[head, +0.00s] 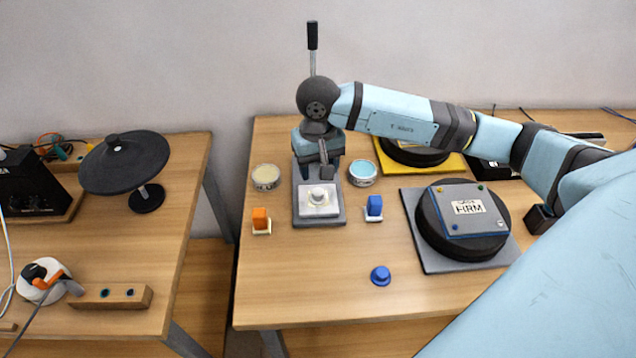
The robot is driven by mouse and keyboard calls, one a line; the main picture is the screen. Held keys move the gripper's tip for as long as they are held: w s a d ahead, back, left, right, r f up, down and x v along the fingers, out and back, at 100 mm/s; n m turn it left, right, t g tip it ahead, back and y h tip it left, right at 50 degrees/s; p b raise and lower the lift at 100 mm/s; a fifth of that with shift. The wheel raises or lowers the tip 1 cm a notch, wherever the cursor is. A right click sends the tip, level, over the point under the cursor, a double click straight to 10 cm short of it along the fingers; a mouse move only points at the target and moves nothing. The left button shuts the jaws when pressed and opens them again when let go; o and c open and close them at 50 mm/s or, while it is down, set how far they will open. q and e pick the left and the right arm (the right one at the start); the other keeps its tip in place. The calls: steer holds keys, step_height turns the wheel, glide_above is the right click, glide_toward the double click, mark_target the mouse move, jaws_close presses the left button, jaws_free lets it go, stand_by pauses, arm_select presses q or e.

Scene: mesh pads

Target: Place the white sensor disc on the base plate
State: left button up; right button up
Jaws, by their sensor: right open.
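A small white disc (320,196), which looks like the sensor disc, sits near the middle of a pale square plate (310,211). That plate lies on the front of a grey base (298,191), below a press-like stand with an upright lever. My right gripper (325,163) is open and points down just above and behind the disc. It appears apart from the disc, but the exact gap is hard to tell. My right wrist hides most of the stand. My left gripper is not in view.
An orange block (261,219) and a blue block (374,206) flank the base. Two round tubs (265,175) (363,170) stand behind them. A blue knob (380,275) lies in front. A black pad labelled FIRM (463,243) sits at right. A gap separates the left table.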

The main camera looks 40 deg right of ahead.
steer(key=shift+r, duration=2.4)
steer(key=shift+f, duration=0.1)
